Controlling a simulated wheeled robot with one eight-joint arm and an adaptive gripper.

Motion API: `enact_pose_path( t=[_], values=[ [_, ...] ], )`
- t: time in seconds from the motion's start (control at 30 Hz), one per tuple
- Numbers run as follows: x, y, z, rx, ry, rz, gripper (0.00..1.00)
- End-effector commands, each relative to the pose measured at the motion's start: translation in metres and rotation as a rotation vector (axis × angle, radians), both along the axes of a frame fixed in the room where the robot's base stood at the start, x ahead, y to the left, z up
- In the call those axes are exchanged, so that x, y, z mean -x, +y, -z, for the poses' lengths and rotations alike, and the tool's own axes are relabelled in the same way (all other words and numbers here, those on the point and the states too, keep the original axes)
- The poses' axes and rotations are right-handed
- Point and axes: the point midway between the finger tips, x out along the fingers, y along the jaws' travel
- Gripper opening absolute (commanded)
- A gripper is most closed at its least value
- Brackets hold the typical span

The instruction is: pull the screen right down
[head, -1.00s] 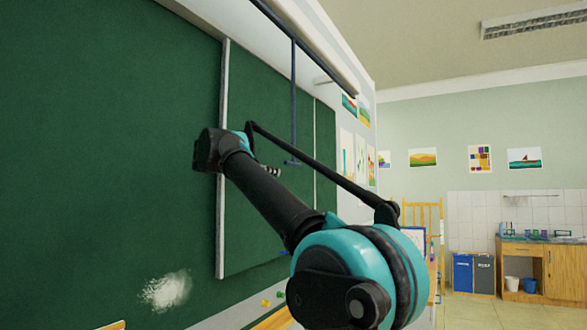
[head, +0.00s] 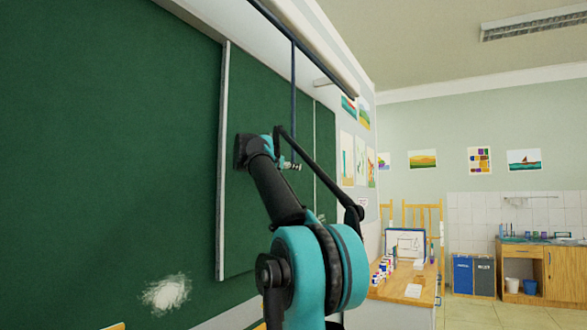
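The screen is rolled up in its long white case (head: 323,43) above the green board, with a dark bar (head: 325,70) along the lower edge. A thin dark blue pull strap (head: 293,100) hangs from the bar in front of the board. My gripper (head: 291,166) is small in view, at the lower end of the strap, with my arm reaching up to it from below. The strap's end is hidden at the gripper, so I cannot tell whether they touch or whether the fingers are open or shut.
The green chalkboard (head: 100,150) fills the left, with a white chalk smudge (head: 166,293). A wooden table (head: 405,286) with paint bottles stands to the right of my arm. Bins (head: 474,274) and a wooden sink cabinet (head: 523,268) are farther back. Open floor lies at the lower right.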

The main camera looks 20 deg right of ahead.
Motion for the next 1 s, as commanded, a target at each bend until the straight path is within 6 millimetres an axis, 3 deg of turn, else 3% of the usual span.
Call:
enact_pose_path(
  t=[0.2,0.57,0.87,1.0],
  values=[
    [-0.015,-0.019,0.000,0.000,0.000,0.001,0.34],
    [-0.019,-0.024,0.000,0.000,0.000,0.000,0.34],
    [-0.019,-0.024,0.000,0.000,0.000,0.000,0.01],
    [-0.018,-0.024,0.000,-0.001,-0.001,0.000,0.00]
  ],
)
